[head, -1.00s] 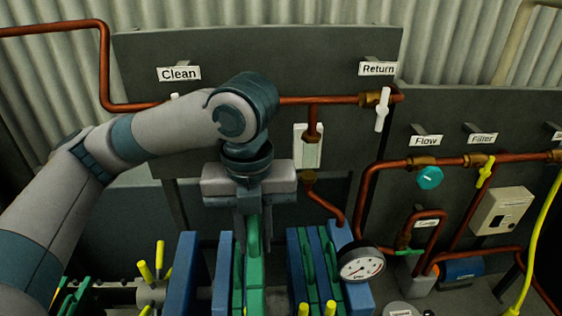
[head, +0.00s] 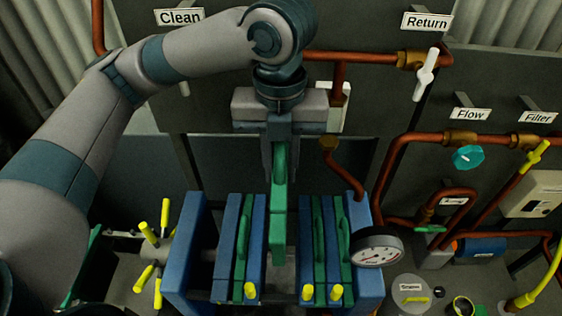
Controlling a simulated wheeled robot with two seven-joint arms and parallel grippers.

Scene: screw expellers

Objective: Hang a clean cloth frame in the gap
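My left gripper (head: 280,148) points down over the filter press, shut on the upper part of a green cloth frame (head: 279,218). The frame hangs upright in line with the gap between the left and right groups of plates. Its lower end shows over the dark gap; I cannot tell whether it rests on anything. Left of it stand blue plates (head: 225,245) and a green frame (head: 243,250). Right of it stand more green frames (head: 320,255) between blue plates. My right gripper is not in view.
A pressure gauge (head: 376,249) stands out at the press's right end. Yellow-tipped handles (head: 150,234) are at its left. Copper pipes (head: 375,57) and the white Return valve (head: 425,75) are behind. A round grey lid (head: 411,292) lies to the lower right.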

